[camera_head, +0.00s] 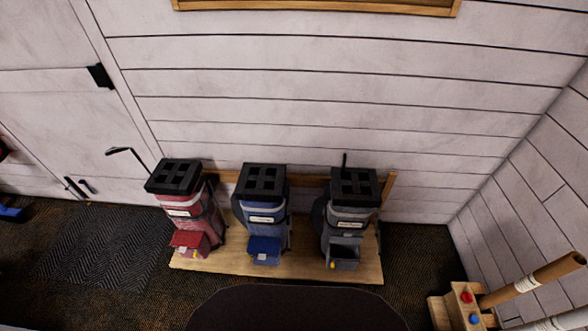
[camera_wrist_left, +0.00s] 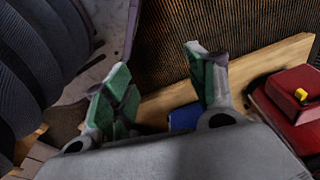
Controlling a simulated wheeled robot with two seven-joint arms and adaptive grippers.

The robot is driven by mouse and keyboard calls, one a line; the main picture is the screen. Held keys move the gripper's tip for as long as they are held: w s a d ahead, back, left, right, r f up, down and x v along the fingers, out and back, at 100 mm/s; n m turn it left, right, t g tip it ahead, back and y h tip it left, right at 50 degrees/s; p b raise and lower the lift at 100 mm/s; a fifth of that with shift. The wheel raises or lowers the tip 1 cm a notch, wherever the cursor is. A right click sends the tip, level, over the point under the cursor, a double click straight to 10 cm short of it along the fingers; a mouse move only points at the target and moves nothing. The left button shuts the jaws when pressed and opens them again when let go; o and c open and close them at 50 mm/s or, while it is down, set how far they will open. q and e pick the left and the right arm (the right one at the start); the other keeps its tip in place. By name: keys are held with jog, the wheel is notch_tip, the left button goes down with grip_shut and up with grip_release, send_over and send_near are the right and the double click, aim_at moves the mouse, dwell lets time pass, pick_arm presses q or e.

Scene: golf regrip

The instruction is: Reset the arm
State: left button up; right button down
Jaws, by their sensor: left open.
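My left gripper (camera_wrist_left: 158,88) shows only in the left wrist view. Its two green-padded fingers are spread apart with nothing between the pads. Beyond them are a wooden board, a small part of something blue (camera_wrist_left: 185,117), and a red pouch (camera_wrist_left: 292,98) with a yellow piece on the right. My left arm does not show in the head view. My right gripper is in neither view. In the head view a red golf bag (camera_head: 189,212), a blue golf bag (camera_head: 265,218) and a grey-black golf bag (camera_head: 349,222) stand in a row.
The bags stand on a wooden rack (camera_head: 300,262) before a white plank wall (camera_head: 330,110). A club (camera_head: 126,151) sticks out left of the red bag. A wooden block with red and blue buttons (camera_head: 466,307) stands at lower right. Carpet at left holds a dark mat (camera_head: 95,245).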

pick_arm(q)
jog(key=s+a+r+p, duration=0.1)
jog(key=s+r+p, duration=0.1)
jog(key=s+p, duration=0.4)
jog(key=s+a+r+p, duration=0.2)
jog(key=s+p, duration=0.5)
jog(key=s, duration=0.2)
jog(key=shift+s+g, duration=0.3)
jog(key=shift+g, duration=0.1)
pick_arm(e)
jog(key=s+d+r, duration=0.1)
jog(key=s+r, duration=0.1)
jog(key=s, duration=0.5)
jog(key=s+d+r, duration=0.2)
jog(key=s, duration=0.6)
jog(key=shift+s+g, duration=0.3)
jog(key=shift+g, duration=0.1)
